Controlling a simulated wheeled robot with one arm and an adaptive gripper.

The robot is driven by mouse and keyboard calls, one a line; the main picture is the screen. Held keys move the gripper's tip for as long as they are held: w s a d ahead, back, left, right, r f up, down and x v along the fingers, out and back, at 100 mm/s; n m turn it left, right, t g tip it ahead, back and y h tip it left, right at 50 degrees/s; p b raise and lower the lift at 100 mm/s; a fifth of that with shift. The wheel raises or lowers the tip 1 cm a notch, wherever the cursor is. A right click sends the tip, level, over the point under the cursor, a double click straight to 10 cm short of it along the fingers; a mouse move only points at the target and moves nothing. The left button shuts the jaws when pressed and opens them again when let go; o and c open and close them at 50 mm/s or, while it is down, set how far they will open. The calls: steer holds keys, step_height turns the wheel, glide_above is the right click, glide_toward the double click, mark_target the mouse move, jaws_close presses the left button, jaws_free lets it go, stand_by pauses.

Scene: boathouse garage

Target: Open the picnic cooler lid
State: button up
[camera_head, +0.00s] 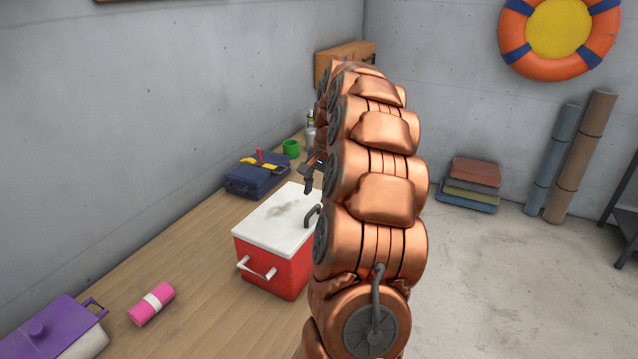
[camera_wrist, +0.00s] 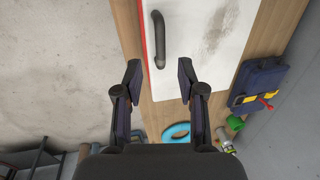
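The picnic cooler (camera_head: 271,262) is a red box with a white lid (camera_head: 277,219) and a white side handle, standing on the wooden bench. The lid lies flat and closed. A dark bent handle (camera_head: 311,216) sits on the lid near one edge; it also shows in the wrist view (camera_wrist: 158,40), where the lid (camera_wrist: 200,45) fills the top middle. My gripper (camera_wrist: 157,75) is open and empty, its two fingers apart just short of the handle's near end in that view. In the head view my copper arm hides the cooler's right side and most of my gripper.
A blue toolbox (camera_head: 257,180) and a green mug (camera_head: 291,148) stand behind the cooler on the bench (camera_head: 200,270). A pink roll (camera_head: 151,304) and a purple container (camera_head: 52,330) are in front. A cyan ring (camera_wrist: 177,132) lies near my gripper's fingers in the wrist view.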

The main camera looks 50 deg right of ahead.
mark_target(313, 210)
steer(key=shift+w+a+f+b, duration=0.1)
steer(key=shift+w+f+b, duration=0.15)
steer(key=shift+f, duration=0.7)
steer(key=shift+w+f+b, duration=0.15)
steer(key=shift+f+b, duration=0.05)
steer(key=shift+f, duration=0.7)
steer(key=shift+w+a+f+b, duration=0.1)
steer(key=shift+w+f+b, duration=0.15)
steer(key=shift+f, duration=0.7)
steer(key=shift+r, duration=0.1)
jaws_close()
